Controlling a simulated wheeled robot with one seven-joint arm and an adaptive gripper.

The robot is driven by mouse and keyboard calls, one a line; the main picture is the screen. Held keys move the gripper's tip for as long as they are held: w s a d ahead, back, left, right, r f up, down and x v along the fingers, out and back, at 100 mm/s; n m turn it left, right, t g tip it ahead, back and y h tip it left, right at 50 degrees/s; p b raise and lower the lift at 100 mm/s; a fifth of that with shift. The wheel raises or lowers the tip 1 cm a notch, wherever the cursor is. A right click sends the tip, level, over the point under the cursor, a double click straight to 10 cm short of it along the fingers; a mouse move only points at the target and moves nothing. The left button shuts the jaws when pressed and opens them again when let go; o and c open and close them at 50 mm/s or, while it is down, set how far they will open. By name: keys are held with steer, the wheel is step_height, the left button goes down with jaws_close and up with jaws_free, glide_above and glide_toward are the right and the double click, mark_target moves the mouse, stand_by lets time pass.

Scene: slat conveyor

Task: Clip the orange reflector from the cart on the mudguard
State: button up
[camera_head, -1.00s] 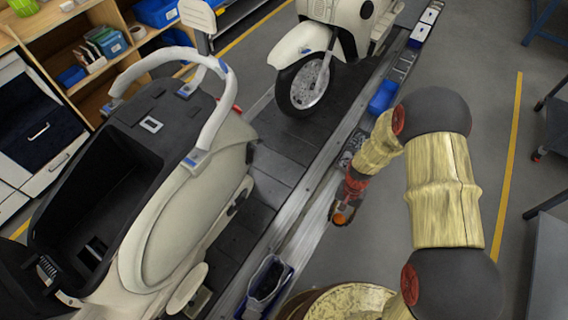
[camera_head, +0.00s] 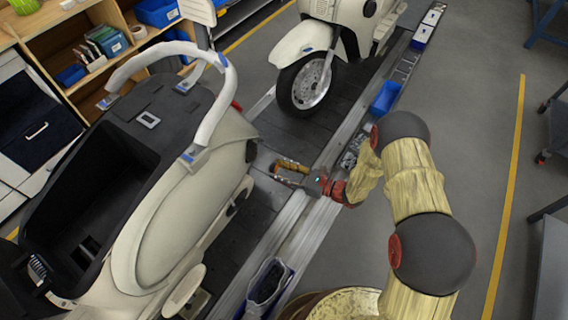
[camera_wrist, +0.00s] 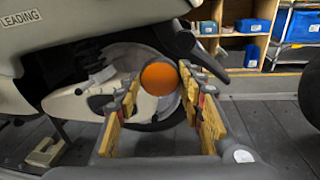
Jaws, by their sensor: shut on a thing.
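My gripper (camera_head: 291,168) reaches from the right over the conveyor, behind the near white scooter (camera_head: 190,215). In the wrist view my gripper (camera_wrist: 158,100) is shut on the round orange reflector (camera_wrist: 159,79), which sits between its yellow-padded fingertips. In the head view the reflector is too small to make out clearly. Beyond it in the wrist view are the scooter's rear wheel (camera_wrist: 150,121), a pale engine cover (camera_wrist: 75,103) and a dark mudguard-like part (camera_wrist: 178,40). The reflector appears apart from them, though the exact gap cannot be told.
A second white scooter (camera_head: 304,45) stands farther along the slat conveyor (camera_head: 285,130). Blue bins (camera_head: 386,98) line the conveyor's right edge. Shelves (camera_head: 100,62) stand at the left.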

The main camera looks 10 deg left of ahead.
steer(key=w+a+r+m+t+b, duration=0.1)
steer(key=w+a+t, duration=0.1)
steer(key=w+a, duration=0.4)
steer(key=shift+m+t, duration=0.3)
steer(key=shift+t, duration=0.1)
stand_by(0.3)
steer(key=shift+a, duration=0.3)
stand_by(0.3)
steer(key=shift+w+a, duration=0.15)
steer(key=shift+a, duration=0.15)
steer(key=shift+b+x, duration=0.65)
steer(key=shift+x, duration=0.5)
stand_by(0.6)
steer(key=o, duration=1)
